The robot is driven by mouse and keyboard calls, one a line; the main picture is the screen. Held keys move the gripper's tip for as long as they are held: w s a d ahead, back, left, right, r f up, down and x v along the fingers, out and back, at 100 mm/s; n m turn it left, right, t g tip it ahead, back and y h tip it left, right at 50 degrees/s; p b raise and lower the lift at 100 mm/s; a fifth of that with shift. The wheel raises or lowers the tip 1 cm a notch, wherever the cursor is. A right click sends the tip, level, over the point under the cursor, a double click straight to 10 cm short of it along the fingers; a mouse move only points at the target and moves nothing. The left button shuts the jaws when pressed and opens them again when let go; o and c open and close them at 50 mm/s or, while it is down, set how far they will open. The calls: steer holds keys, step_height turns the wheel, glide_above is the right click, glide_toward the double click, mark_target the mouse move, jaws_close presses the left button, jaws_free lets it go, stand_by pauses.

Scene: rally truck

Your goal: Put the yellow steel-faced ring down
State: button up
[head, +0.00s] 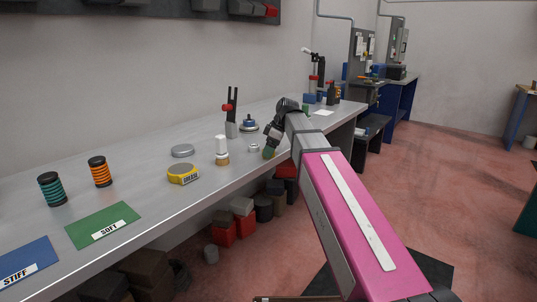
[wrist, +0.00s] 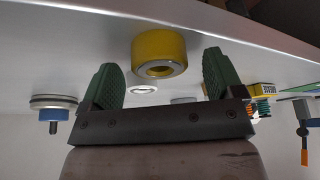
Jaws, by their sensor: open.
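The yellow steel-faced ring (wrist: 160,52) shows in the wrist view, against the grey bench top, with its steel face and centre hole turned toward the camera. It sits between the green fingers of my gripper (wrist: 163,75), with a visible gap on each side. My gripper is open and touches neither side of the ring. In the head view my gripper (head: 270,150) is low over the front edge of the bench. I cannot make out the ring there; my gripper and arm may hide it.
The long grey bench (head: 130,188) holds a small metal ring (head: 254,148), a white-and-brass piece (head: 222,152), a yellow tape-like case (head: 183,174) and a blue-based part (head: 248,125) near my gripper. Two springs and the SOFT (head: 103,226) and STIFF (head: 25,265) mats lie at left.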

steer(key=shift+a+f, duration=0.1)
steer(key=shift+f, duration=0.15)
steer(key=c, duration=1.1)
steer(key=shift+r, duration=0.15)
